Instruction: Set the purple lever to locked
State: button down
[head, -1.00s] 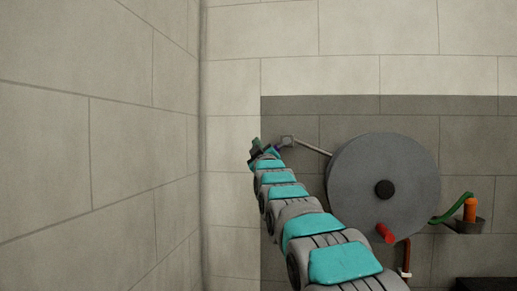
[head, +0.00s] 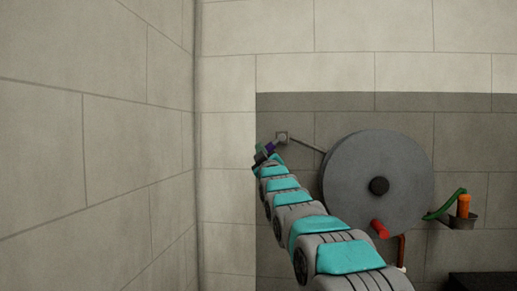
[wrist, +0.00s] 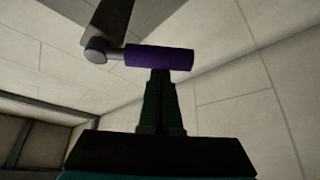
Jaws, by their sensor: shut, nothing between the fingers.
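In the head view my gripper (head: 263,154) is left of the lever.
A large grey disc (head: 350,175) with a black hub and red handle (head: 380,229) is right of my arm. A side wall stands left.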

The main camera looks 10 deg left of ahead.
jog(key=shift+n+p, duration=0.3)
jog(key=shift+p, duration=0.05)
jog(key=shift+d+f+n+g+y+p, duration=0.3)
jog(key=shift+n+g+p, duration=0.1)
jog(key=shift+n+p, duration=0.45)
jog(key=shift+d+f+n+g+y+p, duration=0.15)
jog(key=shift+d+f+n+g+p, duration=0.45)
jog(key=shift+n+p, duration=0.5)
jog(key=shift+d+f+n+g+y+p, duration=0.2)
jog(key=shift+d+f+n+g+p, duration=0.4)
jog(key=shift+p, duration=0.9)
jog(key=shift+d+f+n+g+y+p, duration=0.2)
jog(key=shift+d+f+n+p, duration=0.15)
jog(key=shift+d+n+p, duration=0.65)
jog(key=shift+a+p, duration=0.2)
jog(key=shift+p, duration=0.1)
jog(key=shift+a, duration=0.1)
